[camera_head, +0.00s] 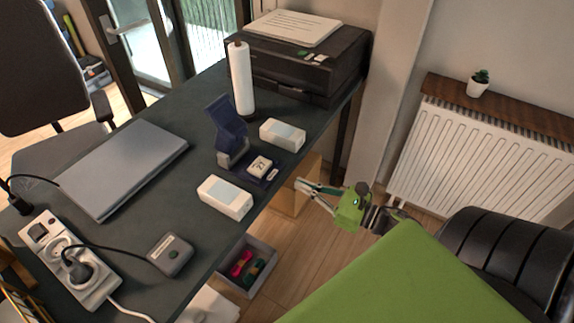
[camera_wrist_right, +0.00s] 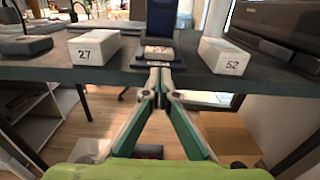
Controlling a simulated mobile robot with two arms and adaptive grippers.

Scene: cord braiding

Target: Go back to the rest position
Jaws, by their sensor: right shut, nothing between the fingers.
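My right gripper (camera_head: 301,186) is beside the desk's (camera_head: 205,252) right edge in the head view, shut and empty. In the right wrist view its two fingertips (camera_wrist_right: 160,72) meet just below the blue stand (camera_wrist_right: 170,18). The dark blue stand (camera_head: 226,128) sits on the desk with a small white block (camera_head: 260,166) on its base. A white box (camera_head: 282,134) stands behind the base and another white box (camera_head: 226,197) in front. In the wrist view the boxes read 27 (camera_wrist_right: 92,47) and 52 (camera_wrist_right: 224,55). My left gripper does not show.
The desk also bears a laptop (camera_head: 125,166), a power strip (camera_head: 68,259), a grey device (camera_head: 170,254), a white roll (camera_head: 242,78) and a printer (camera_head: 300,62). An open bin (camera_head: 270,278) stands below. A radiator (camera_head: 480,150) and a black chair (camera_head: 515,258) are at the right.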

